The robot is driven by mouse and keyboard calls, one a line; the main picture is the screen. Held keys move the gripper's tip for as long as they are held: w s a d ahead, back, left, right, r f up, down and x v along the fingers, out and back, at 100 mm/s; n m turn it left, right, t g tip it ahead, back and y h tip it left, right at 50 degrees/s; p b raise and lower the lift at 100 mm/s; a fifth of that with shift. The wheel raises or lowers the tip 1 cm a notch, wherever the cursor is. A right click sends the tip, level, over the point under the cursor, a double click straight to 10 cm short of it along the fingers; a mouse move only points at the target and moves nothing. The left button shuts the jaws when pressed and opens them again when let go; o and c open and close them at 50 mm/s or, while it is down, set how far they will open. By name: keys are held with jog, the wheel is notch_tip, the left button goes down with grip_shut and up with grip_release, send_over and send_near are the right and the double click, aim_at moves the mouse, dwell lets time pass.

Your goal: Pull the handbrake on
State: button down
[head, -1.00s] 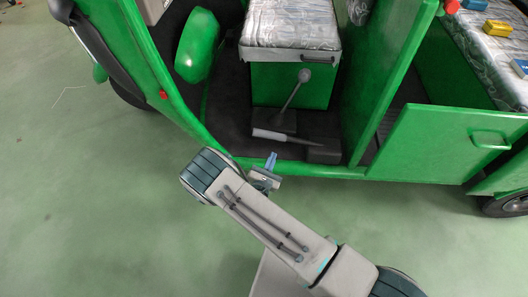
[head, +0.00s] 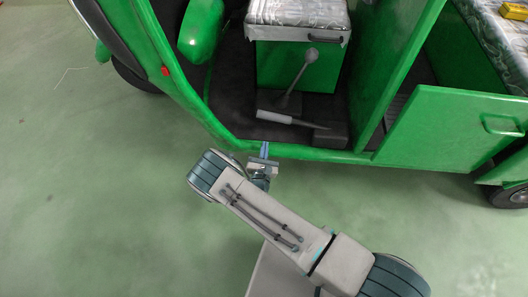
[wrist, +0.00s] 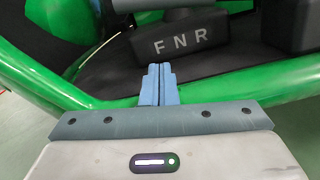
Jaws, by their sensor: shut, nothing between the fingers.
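The handbrake (head: 275,117) is a lever with a light grey grip. It lies low and nearly flat on the dark cab floor, its grip end to the left and its dark base to the right. My gripper (head: 265,149) has blue fingers, shut and empty, at the green sill in front of the handbrake and apart from it. In the wrist view my gripper (wrist: 159,72) points toward the cab, with the green sill behind the fingers. I cannot clearly tell the handbrake there.
A gear lever (head: 311,55) with a round knob stands just behind the handbrake. A dark block marked F N R (wrist: 180,42) shows ahead of my fingers. The green sill (head: 300,153) edges the cab opening. The green floor in front is clear.

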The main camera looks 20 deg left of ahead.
jog(key=b+x, duration=0.1)
jog(key=x, duration=0.5)
jog(key=shift+f, duration=0.2)
notch_tip(320, 180, up, 3)
jog(key=shift+w+d+f, duration=0.15)
jog(key=shift+w+f, duration=0.05)
jog(key=shift+f, duration=0.05)
jog(key=shift+w+d+r, duration=0.1)
jog(key=shift+w+r, duration=0.05)
jog(key=shift+r, duration=0.65)
jog(key=shift+d, duration=0.1)
